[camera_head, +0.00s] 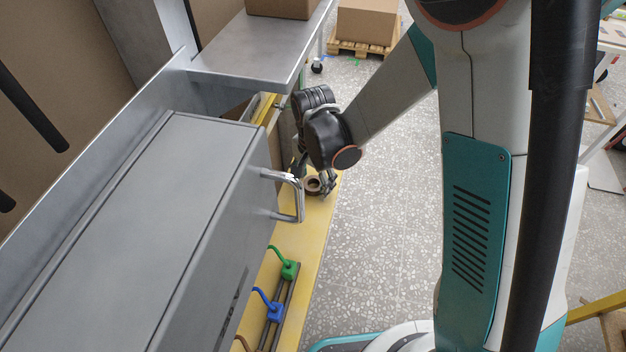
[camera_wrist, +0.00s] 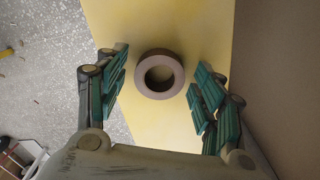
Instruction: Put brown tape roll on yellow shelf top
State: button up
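The brown tape roll (camera_wrist: 160,74) lies flat on the yellow shelf top (camera_wrist: 135,25) in the wrist view, with its hole facing up. My gripper (camera_wrist: 160,88) is open, its green-padded fingers on either side of the roll with gaps to both. In the head view the roll (camera_head: 313,184) shows on the yellow shelf top (camera_head: 307,245), below my gripper (camera_head: 316,180). My wrist and fingers partly hide that spot, and I cannot tell the exact height of the fingertips above the shelf.
A grey metal box with a handle (camera_head: 297,197) stands along the shelf's left side. Green (camera_head: 289,270) and blue (camera_head: 275,311) fittings sit nearer on the shelf. A brown panel (camera_wrist: 280,60) borders the shelf at right in the wrist view. Speckled floor (camera_head: 385,220) is open to the right.

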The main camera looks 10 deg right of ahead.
aim_at(313, 184)
jog(key=shift+r+p, duration=1.6)
jog(key=shift+r, duration=2.3)
